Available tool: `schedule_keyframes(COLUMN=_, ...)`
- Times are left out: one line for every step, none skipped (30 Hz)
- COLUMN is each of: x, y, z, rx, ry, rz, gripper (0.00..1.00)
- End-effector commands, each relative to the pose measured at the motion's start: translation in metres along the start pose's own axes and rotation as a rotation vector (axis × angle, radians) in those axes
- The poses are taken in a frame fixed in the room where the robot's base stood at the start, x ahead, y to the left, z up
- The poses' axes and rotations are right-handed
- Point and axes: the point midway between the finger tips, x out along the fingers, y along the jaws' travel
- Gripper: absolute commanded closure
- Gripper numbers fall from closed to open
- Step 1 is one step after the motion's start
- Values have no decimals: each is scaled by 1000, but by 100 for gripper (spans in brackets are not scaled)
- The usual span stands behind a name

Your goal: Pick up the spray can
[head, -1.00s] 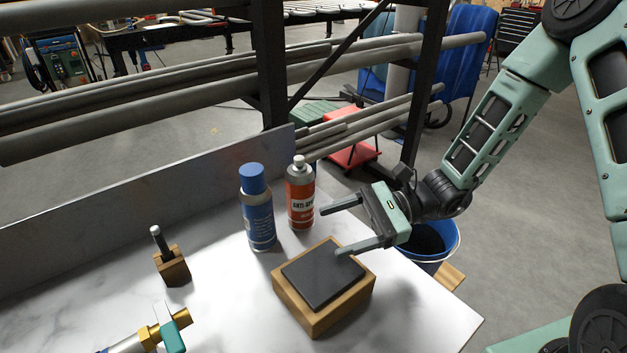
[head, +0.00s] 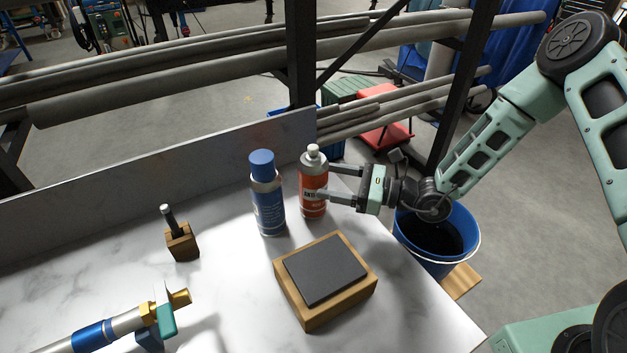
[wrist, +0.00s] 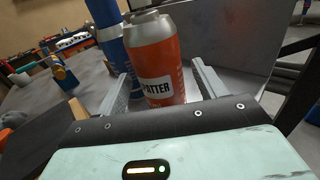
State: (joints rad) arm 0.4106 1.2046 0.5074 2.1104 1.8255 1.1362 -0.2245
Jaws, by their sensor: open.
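An orange-red spray can (head: 313,190) with a grey top and a white label stands upright on the marble-look worktop. A blue spray can (head: 267,200) with a blue cap stands upright just left of it. My gripper (head: 325,183) is open at the right of the orange can, its fingers reaching toward it at can height. In the wrist view the orange can (wrist: 156,62) stands between the two spread fingers, with the blue can (wrist: 108,35) behind it to the left. I cannot tell whether either finger touches the can.
A dark stone block in a wooden holder (head: 288,302) lies in front of the cans. A small wooden block with a marker (head: 182,243) and a brass-ended torch (head: 130,322) are left. A low metal wall (head: 150,180) runs behind. A blue bucket (head: 406,241) stands beyond the right edge.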

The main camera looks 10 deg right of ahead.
Motion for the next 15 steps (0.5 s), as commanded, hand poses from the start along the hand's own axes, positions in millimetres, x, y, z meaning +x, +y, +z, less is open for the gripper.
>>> schedule_keyframes(x=7, y=0, z=2, rx=-1, ry=0, rz=1, gripper=30)
schedule_keyframes(x=10, y=0, z=1, rx=0, ry=1, rz=1, gripper=30)
schedule_keyframes(x=12, y=0, z=1, rx=0, ry=1, rz=0, gripper=30)
schedule_keyframes(x=14, y=0, z=0, rx=0, ry=1, rz=0, gripper=30)
schedule_keyframes(x=15, y=0, z=0, rx=0, ry=1, rz=0, gripper=30)
schedule_keyframes(x=17, y=0, z=0, rx=0, ry=1, rz=0, gripper=30)
schedule_keyframes(x=20, y=1, z=0, rx=0, ry=1, rz=1, gripper=30)
schedule_keyframes(x=22, y=1, z=0, rx=0, ry=1, rz=1, gripper=30)
schedule_keyframes(x=27, y=2, z=1, rx=1, ry=1, rz=2, gripper=30)
schedule_keyframes(x=32, y=3, z=1, rx=1, ry=0, rz=2, gripper=30)
schedule_keyframes(x=37, y=4, z=0, rx=1, ry=0, rz=3, gripper=30)
schedule_keyframes(x=43, y=4, z=0, rx=2, ry=0, rz=3, gripper=30)
schedule_keyframes(x=48, y=4, z=-1, rx=1, ry=0, rz=3, gripper=30)
schedule_keyframes(x=52, y=4, z=-2, rx=1, ry=0, rz=2, gripper=30)
schedule_keyframes(x=57, y=4, z=-2, rx=0, ry=0, rz=2, gripper=30)
